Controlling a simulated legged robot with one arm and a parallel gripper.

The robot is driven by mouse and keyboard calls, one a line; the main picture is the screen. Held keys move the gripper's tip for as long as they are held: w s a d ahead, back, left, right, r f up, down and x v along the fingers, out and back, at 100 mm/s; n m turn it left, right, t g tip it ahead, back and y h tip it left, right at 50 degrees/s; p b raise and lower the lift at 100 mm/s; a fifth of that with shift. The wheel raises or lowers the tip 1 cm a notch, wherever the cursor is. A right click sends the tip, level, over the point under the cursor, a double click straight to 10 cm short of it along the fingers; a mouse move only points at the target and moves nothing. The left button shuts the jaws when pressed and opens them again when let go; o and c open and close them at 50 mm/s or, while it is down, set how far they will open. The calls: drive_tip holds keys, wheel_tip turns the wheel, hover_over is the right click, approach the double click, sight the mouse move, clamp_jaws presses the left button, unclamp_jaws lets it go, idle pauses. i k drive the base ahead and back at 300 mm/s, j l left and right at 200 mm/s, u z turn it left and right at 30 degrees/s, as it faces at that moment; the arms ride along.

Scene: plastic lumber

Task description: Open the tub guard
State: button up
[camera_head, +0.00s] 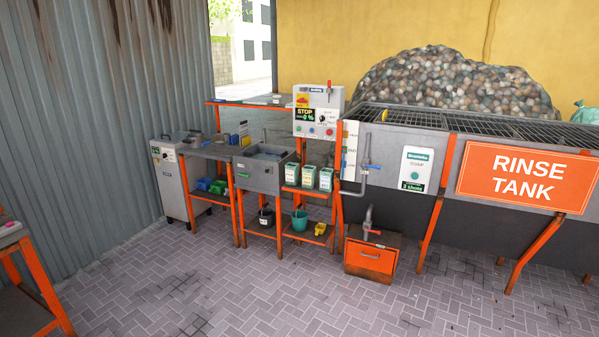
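My gripper is not in the camera view. A long grey tank (400,140) with an orange sign reading "RINSE TANK" stands at the right. A dark metal grating (480,122) lies across its top and looks closed over it. A smaller grey tub (258,178) on orange legs stands near the middle, and its top looks open. I cannot tell for sure which part is the tub guard.
A control box (318,112) with buttons and a "STOP" label stands behind the small tub. An orange box (370,256) sits on the floor before the tank. A grey cabinet (172,180) stands by the left wall. The paved floor (230,290) in front is clear.

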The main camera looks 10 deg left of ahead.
sight(384, 114)
drive_tip(key=i+j+u, duration=0.1)
drive_tip(key=i+j, duration=1.75)
